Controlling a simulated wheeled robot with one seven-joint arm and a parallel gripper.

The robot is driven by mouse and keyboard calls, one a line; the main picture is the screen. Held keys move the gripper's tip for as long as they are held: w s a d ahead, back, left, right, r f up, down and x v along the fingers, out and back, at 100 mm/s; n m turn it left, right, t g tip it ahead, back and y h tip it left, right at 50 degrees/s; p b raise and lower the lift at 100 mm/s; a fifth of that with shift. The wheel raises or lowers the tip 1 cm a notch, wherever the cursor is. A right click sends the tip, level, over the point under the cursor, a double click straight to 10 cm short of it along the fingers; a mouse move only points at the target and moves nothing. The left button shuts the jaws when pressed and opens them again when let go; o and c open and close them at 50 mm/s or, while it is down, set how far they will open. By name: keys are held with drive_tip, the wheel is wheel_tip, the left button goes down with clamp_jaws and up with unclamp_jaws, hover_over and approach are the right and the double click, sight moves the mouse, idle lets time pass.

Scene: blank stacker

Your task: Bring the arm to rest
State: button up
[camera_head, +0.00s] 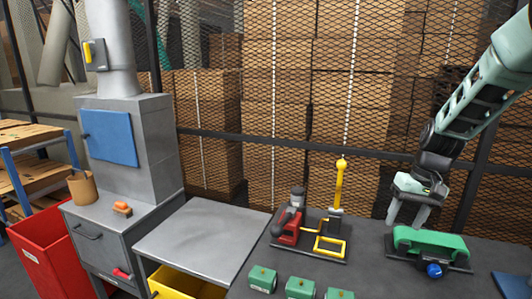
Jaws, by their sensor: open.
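My gripper (407,214) is at the right of the head view, at the end of my pale green arm. Its two fingers point down and are spread, with nothing visible between them. The fingers are just above and behind a green-topped device (430,243) with a blue knob, which sits on a dark base on the table. I cannot tell whether a fingertip touches the device.
A red and black tool with a yellow lever (341,185) stands left of my gripper. Several small green blocks (300,287) lie along the front of the dark table. A grey metal table (200,240), a grey cabinet (125,150) and a red bin (45,255) are left. Mesh fencing stands behind.

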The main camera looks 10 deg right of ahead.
drive_tip(key=s+a+r+n, duration=0.2)
drive_tip(key=s+a+n, duration=0.15)
drive_tip(key=a, duration=0.95)
drive_tip(key=s+a+n, duration=0.3)
drive_tip(key=s+a, duration=0.5)
drive_tip(key=s, duration=0.2)
drive_tip(key=s+a+n+h, duration=0.1)
drive_tip(key=s+a+n, duration=0.3)
drive_tip(key=s+a, duration=0.4)
drive_tip(key=s, duration=0.3)
drive_tip(key=shift+s+a+g+b, duration=0.2)
drive_tip(key=shift+a+g+b, duration=0.05)
drive_tip(key=shift+g+b, duration=0.05)
